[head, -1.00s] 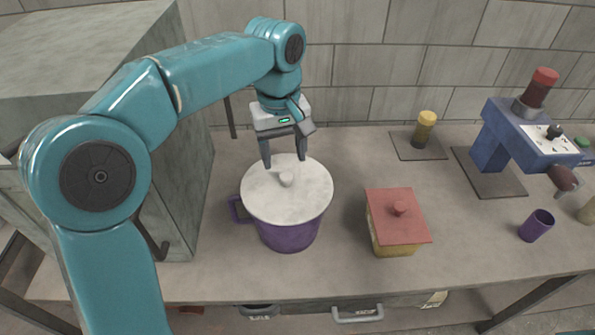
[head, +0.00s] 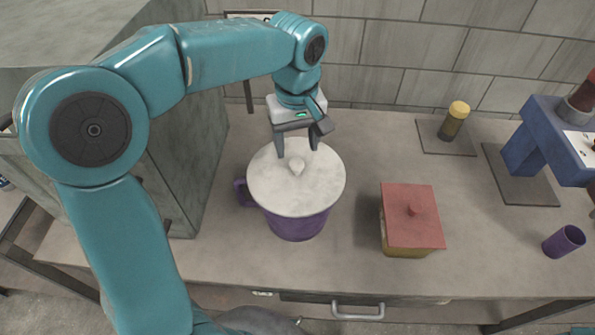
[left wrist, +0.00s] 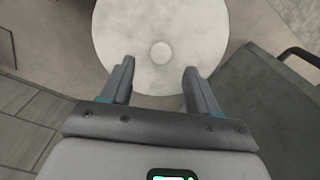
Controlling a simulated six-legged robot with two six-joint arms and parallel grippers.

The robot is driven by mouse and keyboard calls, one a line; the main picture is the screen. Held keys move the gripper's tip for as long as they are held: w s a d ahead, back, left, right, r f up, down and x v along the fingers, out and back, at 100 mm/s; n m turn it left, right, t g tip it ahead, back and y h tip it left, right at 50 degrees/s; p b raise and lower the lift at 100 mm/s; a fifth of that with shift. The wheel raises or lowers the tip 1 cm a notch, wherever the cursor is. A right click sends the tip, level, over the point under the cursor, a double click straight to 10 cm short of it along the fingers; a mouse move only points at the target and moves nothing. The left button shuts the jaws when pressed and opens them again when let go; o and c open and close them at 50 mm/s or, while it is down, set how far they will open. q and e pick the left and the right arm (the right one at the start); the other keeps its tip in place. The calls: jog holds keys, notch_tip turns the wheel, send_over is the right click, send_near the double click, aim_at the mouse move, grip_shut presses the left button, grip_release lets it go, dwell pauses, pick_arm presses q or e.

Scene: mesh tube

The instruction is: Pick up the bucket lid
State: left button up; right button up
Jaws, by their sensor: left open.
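The bucket lid (head: 285,185) is a pale round disc with a small knob (head: 297,166) in its middle. It lies on top of a purple bucket (head: 297,226) with a side handle on its left. My left gripper (head: 298,152) is open and empty, pointing down just above the far part of the lid, near the knob. In the left wrist view the lid (left wrist: 160,25) fills the top middle, and its knob (left wrist: 161,53) lies ahead of and between the two spread fingers (left wrist: 158,75). My right gripper is not in view.
A box with a red lid (head: 405,230) stands to the right of the bucket. A yellow-topped cylinder (head: 454,121), a blue machine (head: 540,145) and a purple cup (head: 564,241) are further right. A grey cabinet (head: 190,180) stands close on the left.

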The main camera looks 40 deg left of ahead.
aim_at(297, 164)
pick_arm(q)
jog(key=shift+a+f, duration=0.15)
jog(key=shift+f, duration=0.4)
jog(key=f, duration=0.5)
jog(key=shift+s+p, duration=0.2)
jog(key=shift+p, duration=0.15)
jog(key=shift+w+f, duration=0.15)
jog(key=shift+f, duration=0.1)
jog(key=shift+d, duration=0.25)
jog(key=c, duration=0.3)
grip_shut()
